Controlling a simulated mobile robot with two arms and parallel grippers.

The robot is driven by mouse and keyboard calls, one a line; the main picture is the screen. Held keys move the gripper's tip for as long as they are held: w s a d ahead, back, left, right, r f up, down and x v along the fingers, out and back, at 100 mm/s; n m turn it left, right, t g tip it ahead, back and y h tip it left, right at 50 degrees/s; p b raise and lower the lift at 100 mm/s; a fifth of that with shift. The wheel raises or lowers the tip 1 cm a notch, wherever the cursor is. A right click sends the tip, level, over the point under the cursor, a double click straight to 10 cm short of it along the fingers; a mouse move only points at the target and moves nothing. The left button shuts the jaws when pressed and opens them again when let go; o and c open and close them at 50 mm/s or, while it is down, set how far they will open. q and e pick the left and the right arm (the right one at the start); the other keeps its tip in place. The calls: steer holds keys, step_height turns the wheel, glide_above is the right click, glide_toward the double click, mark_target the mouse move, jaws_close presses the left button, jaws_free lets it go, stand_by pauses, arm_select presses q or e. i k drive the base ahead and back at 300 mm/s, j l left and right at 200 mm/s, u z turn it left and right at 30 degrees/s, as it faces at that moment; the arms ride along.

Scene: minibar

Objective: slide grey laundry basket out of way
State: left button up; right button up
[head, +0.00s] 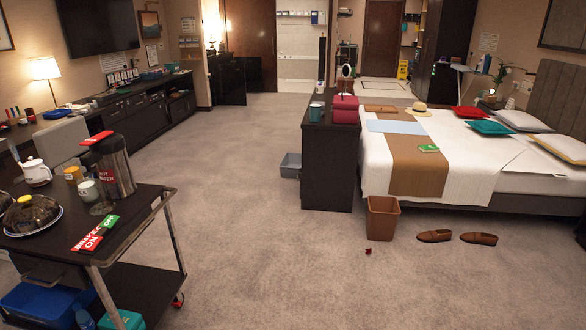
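A grey basket (290,170) sits on the carpet at mid-distance, near the picture centre. It is against or just behind the left side of a dark cabinet (328,178), which hides part of it; I cannot tell whether they touch. Whether anything lies inside the basket is too small to tell. Neither of my grippers shows in the head view.
A dark service trolley (150,215) with a kettle and flask stands at the near left. A brown bin (383,222) and brown shoes (434,236) are on the floor by the bed (340,152). Open carpet (240,215) lies between trolley and cabinet.

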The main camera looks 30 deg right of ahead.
mark_target(291, 166)
steer(key=i+l+z, duration=0.25)
steer(key=i, duration=0.3)
steer(key=i+l+z, duration=0.25)
steer(key=i, duration=0.3)
steer(key=i+l+z, duration=0.1)
steer(key=i+z, duration=0.2)
steer(key=i, duration=0.3)
steer(key=i+j, duration=0.15)
steer(key=i, duration=2.05)
steer(key=i+u, duration=0.3)
steer(key=i, duration=0.25)
steer(key=i+u, duration=0.3)
steer(key=i, duration=0.2)
steer(key=i+l+u, duration=0.3)
steer(key=i, duration=0.2)
steer(key=i+j+z, duration=0.2)
steer(key=i, duration=0.45)
steer(key=i+j+z, duration=0.2)
steer(key=i, duration=0.4)
steer(key=l, duration=0.1)
